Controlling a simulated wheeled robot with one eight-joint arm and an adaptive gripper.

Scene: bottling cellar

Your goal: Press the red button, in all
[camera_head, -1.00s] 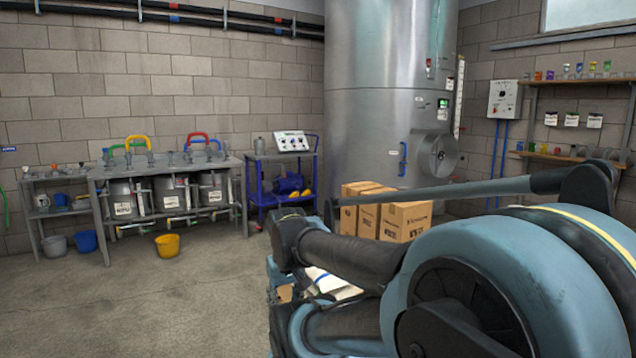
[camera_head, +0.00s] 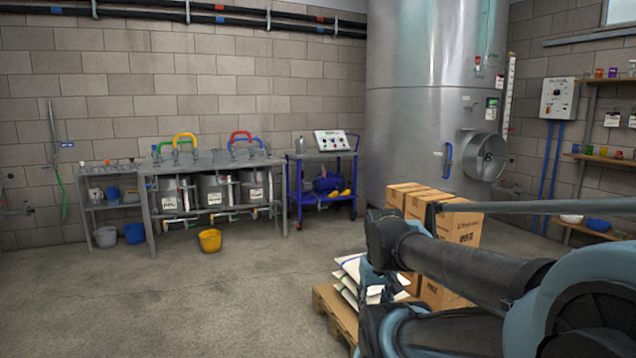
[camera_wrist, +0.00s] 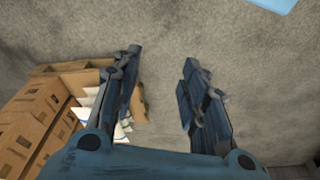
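A grey control panel (camera_head: 331,140) tops the blue cart against the back wall; its small knobs or buttons are too small to tell apart. A pale wall box (camera_head: 557,98) with small controls hangs on the right wall. A small red part (camera_head: 477,62) shows on the steel tank (camera_head: 420,90). I cannot tell which of these, if any, is the red button. In the wrist view, my gripper (camera_wrist: 162,60) is open and empty, its two fingers apart above the concrete floor. It is far from the panels.
Stacked cartons (camera_head: 455,228) and white sacks (camera_head: 350,270) on a pallet (camera_head: 335,312) stand close by my arm. A yellow bucket (camera_head: 210,240) stands before the grey bench (camera_head: 150,215). Shelves line the right wall. The floor at left and centre is clear.

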